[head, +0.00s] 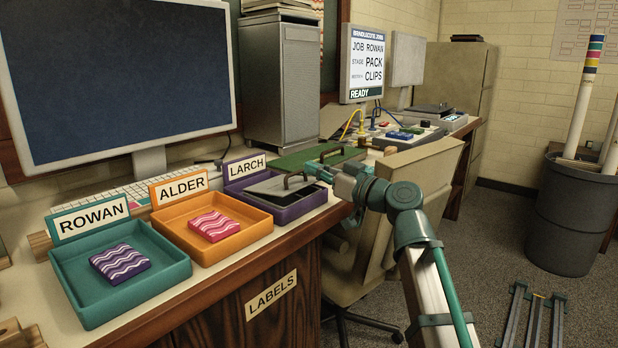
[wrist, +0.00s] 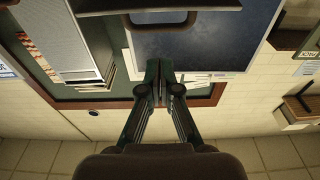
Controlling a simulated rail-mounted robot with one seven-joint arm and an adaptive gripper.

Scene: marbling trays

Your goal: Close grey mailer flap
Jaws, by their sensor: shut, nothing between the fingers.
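A dark grey flat item (head: 432,110) lies far back on the desk, too small to make out. My gripper (head: 322,172) is over the desk edge, just right of the LARCH tray and in front of a green board. In the wrist view my gripper (wrist: 163,97) is shut, its fingers together and empty.
The teal ROWAN tray (head: 68,290) and orange ALDER tray (head: 175,236) hold patterned squares. A green board with a handle (head: 305,160) lies behind my gripper. A chair (head: 425,165) stands close against the desk. A dark bin (head: 570,225) stands at right.

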